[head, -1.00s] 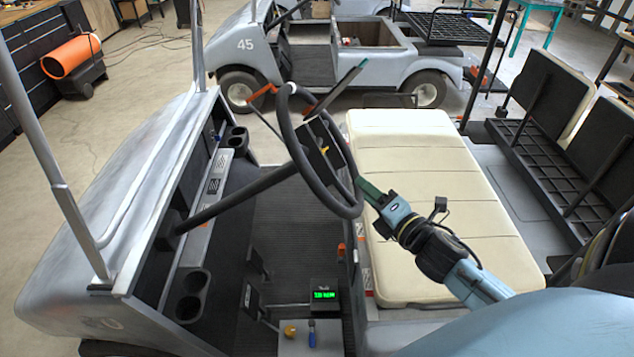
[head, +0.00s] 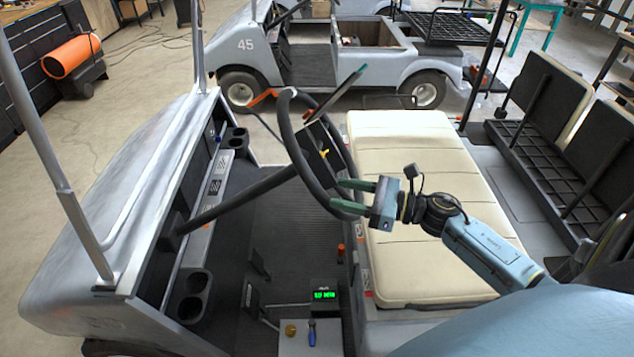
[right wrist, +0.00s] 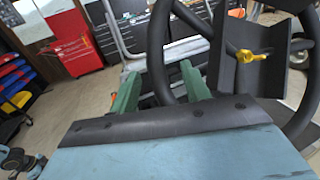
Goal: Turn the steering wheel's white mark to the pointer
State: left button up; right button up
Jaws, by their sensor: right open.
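The black steering wheel (head: 287,132) stands tilted on its column in the cart. A small pale mark (head: 291,90) shows at the top of its rim, close to the orange pointer (head: 263,96); their exact alignment is too small to tell. My right gripper (head: 348,196) is open at the lower right of the rim. Its two green fingers straddle the rim or sit just short of it; I cannot tell if they touch. In the right wrist view, the rim (right wrist: 157,62) passes between the fingers. My left gripper is not in view.
A yellow piece (head: 325,153) sits at the wheel's hub, beside a dark panel. The cream seat (head: 410,150) lies right of the wheel under my right arm. A box with a green display (head: 325,296) and a blue-handled tool (head: 312,332) are low in front.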

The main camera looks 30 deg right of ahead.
aim_at(324, 189)
jog(key=p+x, duration=0.1)
jog(key=x, duration=0.5)
jog(key=shift+w+a, duration=0.25)
jog(key=shift+w, duration=0.05)
grip_shut()
